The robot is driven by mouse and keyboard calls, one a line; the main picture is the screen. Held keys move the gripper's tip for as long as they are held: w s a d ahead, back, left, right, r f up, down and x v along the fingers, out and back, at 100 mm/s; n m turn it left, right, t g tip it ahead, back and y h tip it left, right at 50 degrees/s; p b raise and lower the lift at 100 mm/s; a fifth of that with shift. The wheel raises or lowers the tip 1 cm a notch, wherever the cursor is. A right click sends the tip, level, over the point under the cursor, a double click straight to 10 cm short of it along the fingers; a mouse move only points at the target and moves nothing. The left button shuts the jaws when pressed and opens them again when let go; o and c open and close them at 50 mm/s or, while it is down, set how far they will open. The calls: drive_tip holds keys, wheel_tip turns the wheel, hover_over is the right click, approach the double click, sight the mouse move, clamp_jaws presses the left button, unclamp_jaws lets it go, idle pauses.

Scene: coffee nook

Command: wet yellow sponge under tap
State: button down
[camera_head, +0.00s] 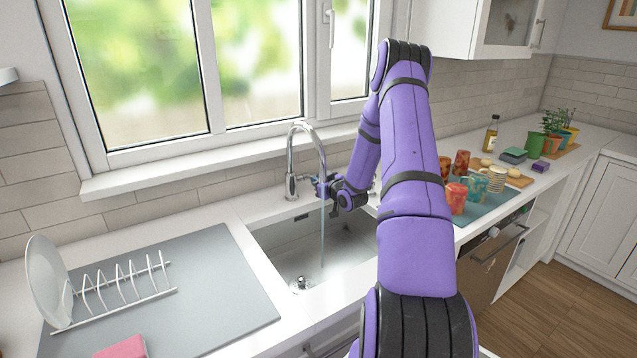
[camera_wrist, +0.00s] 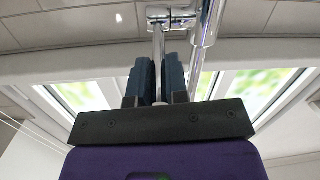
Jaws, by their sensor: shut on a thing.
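The chrome tap (camera_head: 307,130) arches over the sink (camera_head: 345,255), and a thin stream of water (camera_head: 322,235) runs from its spout into the basin. My gripper (camera_head: 326,187) is at the tap. In the wrist view my gripper's two dark fingers (camera_wrist: 159,80) are closed on the thin chrome tap lever (camera_wrist: 158,45), beside the thicker tap pipe (camera_wrist: 207,30). I cannot make out a yellow sponge in either view. A pink sponge (camera_head: 122,347) lies at the front left. My arm hides part of the sink and counter.
A wire dish rack (camera_head: 120,290) with a white plate (camera_head: 45,280) stands on the grey mat (camera_head: 225,290) to the left. The window is behind the tap.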

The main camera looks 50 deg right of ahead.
drive_tip(key=c, duration=1.1)
unclamp_jaws()
drive_tip(key=shift+s, duration=0.1)
drive_tip(key=v, duration=1)
drive_tip(key=shift+s+a+r, duration=0.1)
drive_tip(key=shift+s, duration=0.2)
